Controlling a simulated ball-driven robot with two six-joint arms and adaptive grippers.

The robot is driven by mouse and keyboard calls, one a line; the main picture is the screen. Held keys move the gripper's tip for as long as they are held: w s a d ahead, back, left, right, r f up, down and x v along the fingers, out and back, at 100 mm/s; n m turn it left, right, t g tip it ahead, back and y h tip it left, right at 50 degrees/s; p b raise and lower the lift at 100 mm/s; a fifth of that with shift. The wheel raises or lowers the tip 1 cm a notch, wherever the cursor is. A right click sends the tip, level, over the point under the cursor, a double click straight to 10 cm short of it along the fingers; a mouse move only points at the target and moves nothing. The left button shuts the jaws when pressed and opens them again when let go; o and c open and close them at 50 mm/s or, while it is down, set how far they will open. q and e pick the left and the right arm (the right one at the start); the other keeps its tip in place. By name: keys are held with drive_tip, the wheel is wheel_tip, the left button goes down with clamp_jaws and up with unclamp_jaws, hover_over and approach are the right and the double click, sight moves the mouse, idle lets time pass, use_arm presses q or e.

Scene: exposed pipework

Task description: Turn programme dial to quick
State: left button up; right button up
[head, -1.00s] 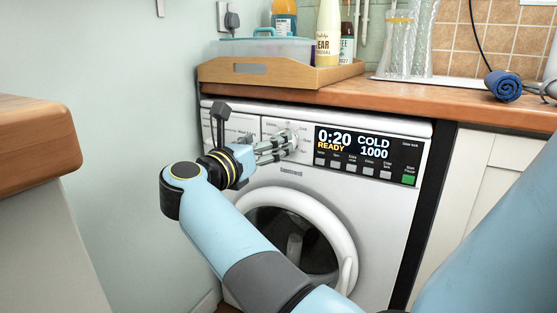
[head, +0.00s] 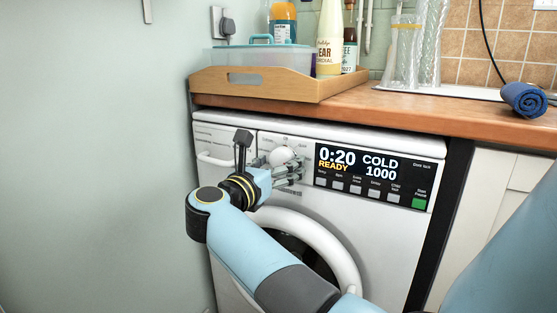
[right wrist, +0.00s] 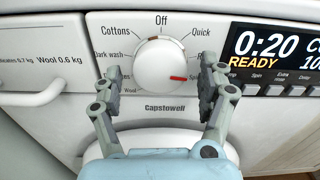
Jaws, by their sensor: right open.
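The programme dial (right wrist: 158,64) is a round white knob on the washing machine's (head: 335,225) front panel. Its red mark points right and slightly down, towards a partly hidden label beginning "Sp". The word Quick (right wrist: 201,33) is printed at its upper right, with Off above and Cottons at upper left. My right gripper (right wrist: 163,72) is open, one finger on each side of the dial, with visible gaps and nothing held. In the head view the dial (head: 284,156) shows just above the right gripper's fingers (head: 291,174). My left gripper is not in view.
The display (head: 372,172) right of the dial reads 0:20, READY, COLD, 1000, with buttons below. The detergent drawer (right wrist: 40,92) is to the left.

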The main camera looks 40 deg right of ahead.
drive_tip(key=c, duration=1.2)
